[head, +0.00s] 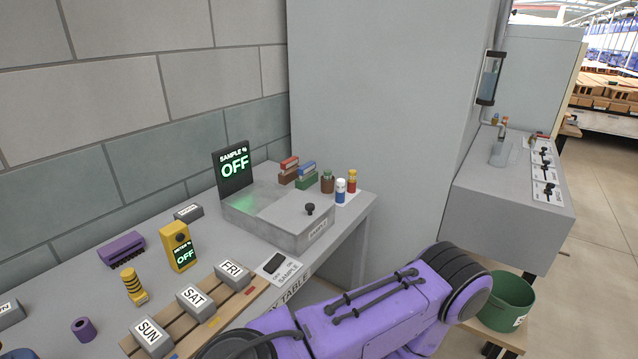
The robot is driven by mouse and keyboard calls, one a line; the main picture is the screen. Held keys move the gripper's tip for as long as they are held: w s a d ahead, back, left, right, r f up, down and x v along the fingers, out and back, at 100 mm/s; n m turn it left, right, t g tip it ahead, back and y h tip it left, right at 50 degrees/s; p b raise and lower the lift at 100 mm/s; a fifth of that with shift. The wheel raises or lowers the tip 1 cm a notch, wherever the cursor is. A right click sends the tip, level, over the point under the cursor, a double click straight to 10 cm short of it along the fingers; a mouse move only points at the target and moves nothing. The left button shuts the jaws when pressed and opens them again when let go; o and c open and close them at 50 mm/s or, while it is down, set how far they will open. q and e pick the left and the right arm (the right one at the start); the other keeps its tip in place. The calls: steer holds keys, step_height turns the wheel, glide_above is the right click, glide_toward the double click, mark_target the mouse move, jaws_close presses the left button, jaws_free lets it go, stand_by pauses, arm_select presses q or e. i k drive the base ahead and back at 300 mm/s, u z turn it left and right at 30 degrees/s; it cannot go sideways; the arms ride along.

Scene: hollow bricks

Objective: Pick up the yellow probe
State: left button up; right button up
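A small yellow piece with dark bands (133,287), which looks like the yellow probe, stands on the grey table (75,290) at the left. A yellow meter (179,247) with a screen reading OFF stands behind it and to its right. A purple arm link of mine crosses the bottom middle and right. Neither gripper shows in the head view, so I cannot see whether either holds anything.
Blocks marked SUN (150,336), SAT (195,299) and FRI (232,274) sit on a wooden rack in front. A purple brush-like block (121,249) and a purple ring (83,329) lie nearby. A grey sample box (285,222) stands farther right.

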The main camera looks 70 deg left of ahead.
mark_target(352, 173)
steer(key=k, duration=0.1)
steer(key=u, duration=1.15)
